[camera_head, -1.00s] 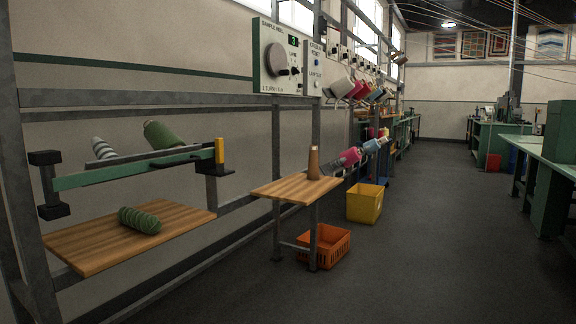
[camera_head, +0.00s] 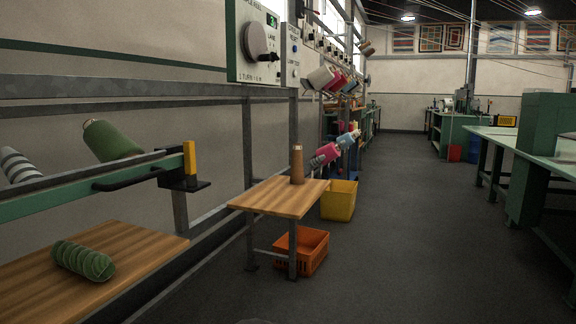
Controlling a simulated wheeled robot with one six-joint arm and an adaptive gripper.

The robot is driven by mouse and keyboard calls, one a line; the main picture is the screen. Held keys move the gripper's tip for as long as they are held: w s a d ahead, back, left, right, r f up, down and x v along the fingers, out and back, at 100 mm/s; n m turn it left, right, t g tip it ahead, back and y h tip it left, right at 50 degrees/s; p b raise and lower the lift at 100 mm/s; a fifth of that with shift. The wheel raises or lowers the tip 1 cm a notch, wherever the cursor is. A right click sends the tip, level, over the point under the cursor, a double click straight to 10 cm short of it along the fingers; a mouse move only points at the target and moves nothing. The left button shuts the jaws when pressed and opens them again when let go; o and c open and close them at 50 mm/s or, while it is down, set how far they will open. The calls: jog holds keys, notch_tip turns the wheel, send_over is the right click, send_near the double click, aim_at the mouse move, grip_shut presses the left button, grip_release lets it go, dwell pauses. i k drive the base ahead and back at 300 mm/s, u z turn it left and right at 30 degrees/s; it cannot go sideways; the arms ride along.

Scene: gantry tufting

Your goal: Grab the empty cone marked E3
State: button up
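A bare brown cone (camera_head: 297,167) stands upright on a small wooden shelf (camera_head: 270,199) in the middle of the head view. It carries no visible yarn. No E3 mark is readable on it from here. Other cones further along the rack are wound with pink, red, white and blue yarn, such as a pink cone (camera_head: 325,154) just behind the shelf. My gripper is not in view.
An orange crate (camera_head: 312,253) sits on the floor by the shelf, with a yellow bin (camera_head: 339,203) behind it. A wooden board (camera_head: 140,247) with a green yarn roll (camera_head: 83,261) is at left. Green tables (camera_head: 495,135) line the right. The aisle floor (camera_head: 410,230) between is clear.

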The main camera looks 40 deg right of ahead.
aim_at(297, 178)
jog(key=z, duration=0.4)
jog(key=i, duration=0.8)
jog(key=z, duration=0.65)
